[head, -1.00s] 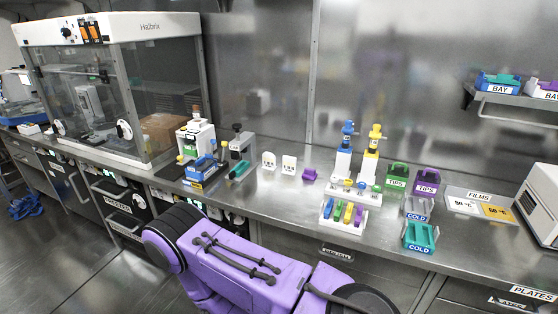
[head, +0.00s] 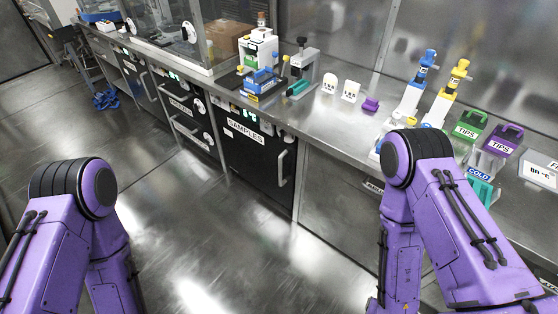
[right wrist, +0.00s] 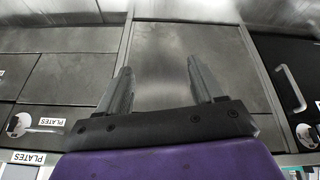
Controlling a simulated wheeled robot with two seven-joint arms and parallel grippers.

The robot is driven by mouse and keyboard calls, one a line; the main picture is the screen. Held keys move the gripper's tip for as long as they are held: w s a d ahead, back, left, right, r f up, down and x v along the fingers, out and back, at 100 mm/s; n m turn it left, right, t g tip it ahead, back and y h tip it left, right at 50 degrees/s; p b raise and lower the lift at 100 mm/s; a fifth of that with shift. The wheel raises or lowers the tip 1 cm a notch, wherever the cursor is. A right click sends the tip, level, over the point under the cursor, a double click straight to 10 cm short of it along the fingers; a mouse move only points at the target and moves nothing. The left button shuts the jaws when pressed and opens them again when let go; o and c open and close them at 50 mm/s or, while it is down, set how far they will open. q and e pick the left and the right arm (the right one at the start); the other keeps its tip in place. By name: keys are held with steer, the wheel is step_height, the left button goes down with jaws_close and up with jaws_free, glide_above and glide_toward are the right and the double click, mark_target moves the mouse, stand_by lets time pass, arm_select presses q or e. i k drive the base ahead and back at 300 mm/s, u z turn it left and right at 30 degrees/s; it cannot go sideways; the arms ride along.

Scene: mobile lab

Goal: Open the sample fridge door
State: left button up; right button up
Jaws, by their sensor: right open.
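The sample fridge (head: 252,155) is the black door labelled SAMPLES under the bench, in the middle of the head view. Its door looks shut. Its grey vertical handle (head: 282,168) is on the door's right side. In the right wrist view a black door with a similar handle (right wrist: 291,88) shows at the right edge; its label is not readable there. My right gripper (right wrist: 158,78) is open and empty, in front of a plain grey panel and apart from that handle. My left gripper is not in view; only my left arm shows in the head view.
The steel bench (head: 325,112) runs above the fridge, with pipettes, TIPS boxes (head: 468,132) and a blue rack (head: 262,82) on it. A FREEZER drawer (head: 182,105) is left of the fridge. The floor (head: 200,215) before the fridge is clear.

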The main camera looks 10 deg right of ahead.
mark_target(269, 164)
steer(key=z, duration=0.1)
steer(key=k, duration=0.4)
steer(key=u, duration=0.35)
steer(key=i, duration=0.7)
steer(key=z, duration=0.65)
steer(key=i, duration=0.4)
steer(key=z, duration=0.45)
